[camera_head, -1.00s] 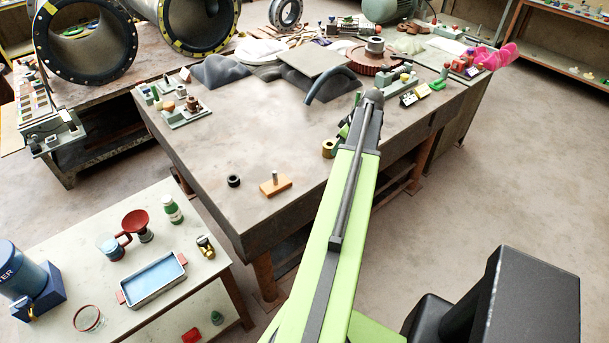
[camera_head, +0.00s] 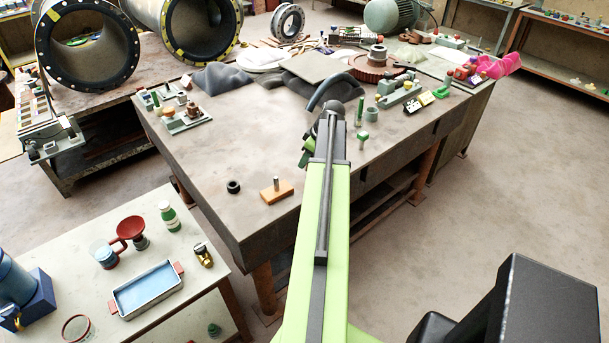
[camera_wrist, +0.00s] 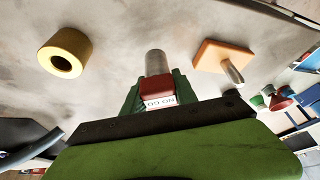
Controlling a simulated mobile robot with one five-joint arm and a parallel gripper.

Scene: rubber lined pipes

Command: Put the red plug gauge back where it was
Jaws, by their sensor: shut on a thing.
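My gripper (camera_wrist: 157,96) is shut on the red plug gauge (camera_wrist: 158,92), seen in the wrist view. The gauge has a red body with a white "NO GO" label and a grey metal cylinder pointing away from my gripper. In the head view my gripper (camera_head: 306,150) is over the big workbench, mostly behind my arm, and I cannot make out the gauge there. An orange block with a metal peg (camera_head: 277,191) stands on the bench to the left of my arm. It also shows at right in the wrist view (camera_wrist: 218,57).
A yellow ring (camera_wrist: 66,52) lies on the bench at left in the wrist view. A black ring (camera_head: 233,187) lies beside the orange block. Green-topped and grey pieces (camera_head: 368,126) stand right of my arm. The bench's left middle is clear.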

